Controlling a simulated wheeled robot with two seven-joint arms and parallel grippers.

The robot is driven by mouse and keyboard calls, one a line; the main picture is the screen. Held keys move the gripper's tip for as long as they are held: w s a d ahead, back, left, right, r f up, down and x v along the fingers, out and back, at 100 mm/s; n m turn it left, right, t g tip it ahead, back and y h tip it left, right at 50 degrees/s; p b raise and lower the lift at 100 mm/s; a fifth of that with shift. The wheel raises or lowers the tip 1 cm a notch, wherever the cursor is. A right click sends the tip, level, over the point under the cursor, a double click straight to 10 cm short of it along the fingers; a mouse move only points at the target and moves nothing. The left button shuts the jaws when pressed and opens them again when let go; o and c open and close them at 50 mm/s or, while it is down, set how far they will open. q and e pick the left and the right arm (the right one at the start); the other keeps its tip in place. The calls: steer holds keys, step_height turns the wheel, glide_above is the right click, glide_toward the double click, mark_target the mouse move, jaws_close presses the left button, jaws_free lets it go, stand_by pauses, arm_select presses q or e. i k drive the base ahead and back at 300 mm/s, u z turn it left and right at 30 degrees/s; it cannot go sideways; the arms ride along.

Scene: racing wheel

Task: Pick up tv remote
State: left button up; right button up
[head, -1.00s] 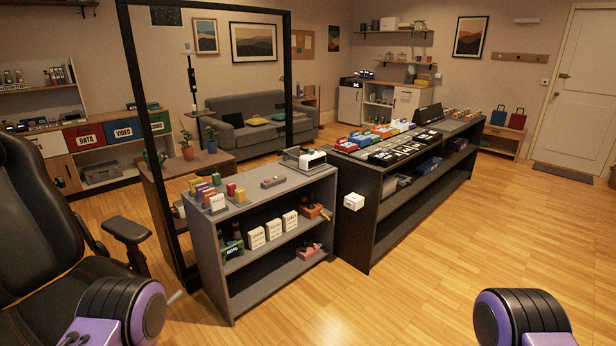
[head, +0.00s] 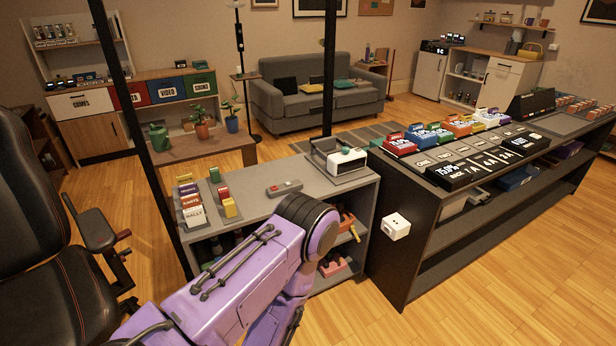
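A small grey remote-like device (head: 284,188) with a red part lies flat on the grey top of the low shelf unit (head: 255,208). It looks like the tv remote, but it is too small to be sure. My purple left arm reaches in from the bottom left. Its black elbow joint is just in front of the device, and the arm bends down from there, covering part of the shelf front. Neither gripper shows. My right arm is out of view.
Colored blocks (head: 228,207) and labelled cards stand left of the device. A white clock-like unit (head: 346,161) sits to its right. A dark display counter (head: 440,215) adjoins on the right. A black office chair (head: 45,230) and a black frame post stand at left.

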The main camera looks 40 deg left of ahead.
mark_target(298, 185)
steer(key=u, duration=0.35)
steer(key=i, duration=1.15)
steer(key=u, duration=0.55)
